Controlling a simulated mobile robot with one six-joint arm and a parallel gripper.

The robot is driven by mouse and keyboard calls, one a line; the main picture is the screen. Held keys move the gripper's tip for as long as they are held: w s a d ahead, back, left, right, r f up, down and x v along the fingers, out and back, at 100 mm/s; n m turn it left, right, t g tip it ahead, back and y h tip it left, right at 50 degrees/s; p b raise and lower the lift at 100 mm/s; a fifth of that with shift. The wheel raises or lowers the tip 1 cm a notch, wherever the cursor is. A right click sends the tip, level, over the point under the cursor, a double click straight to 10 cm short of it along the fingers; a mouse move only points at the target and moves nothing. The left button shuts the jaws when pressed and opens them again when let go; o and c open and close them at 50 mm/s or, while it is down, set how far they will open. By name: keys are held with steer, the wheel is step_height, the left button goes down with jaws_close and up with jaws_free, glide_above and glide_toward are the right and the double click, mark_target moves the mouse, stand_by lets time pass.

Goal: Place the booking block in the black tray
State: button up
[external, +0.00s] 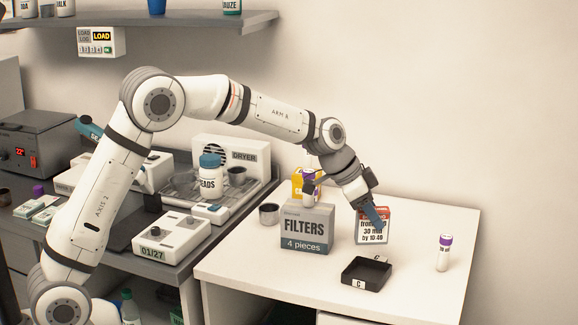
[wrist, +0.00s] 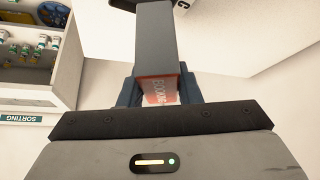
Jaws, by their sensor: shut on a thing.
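The booking block (external: 373,236) is a small upright block with a red top band and a white face with dark print, in the external view. My gripper (external: 372,216) is shut on its upper part from above. In the wrist view the block's red and white printed side (wrist: 159,90) shows between the fingers. The black tray (external: 367,274) is a shallow, open, empty square tray marked C on the white table, in front of the block. Whether the block touches the table is not clear.
A grey FILTERS box (external: 307,231) stands left of the block, with a yellow item partly hidden behind it. A purple-capped vial (external: 444,253) stands to the right. A metal cup (external: 269,214) is at the left. The table's front right is clear.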

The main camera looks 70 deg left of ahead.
mark_target(371, 237)
steer(key=shift+f+p, duration=0.3)
steer(key=shift+f, duration=2.9)
steer(key=shift+f+b, duration=0.2)
steer(key=shift+b, duration=0.1)
steer(key=o, duration=1)
steer(key=shift+r, duration=0.2)
steer(key=shift+r+p, duration=0.2)
steer(key=shift+p, duration=0.1)
steer(key=b+v, duration=0.2)
steer(key=v, duration=0.9)
steer(key=s+d+r+n+g, duration=0.1)
steer(key=s+d, duration=0.2)
steer(key=s, duration=0.5)
steer(key=s+d+r+n+g, duration=0.1)
steer(key=s+d+r, duration=0.1)
steer(key=s, duration=0.7)
steer(key=s+f+n+y, duration=0.1)
steer(key=s+f, duration=0.1)
steer(key=s, duration=0.8)
steer(key=s+d+f+n+g+y, duration=0.1)
steer(key=s+f, duration=0.2)
steer(key=s, duration=0.7)
steer(key=shift+s+d+y, duration=0.2)
steer(key=shift+y, duration=0.1)
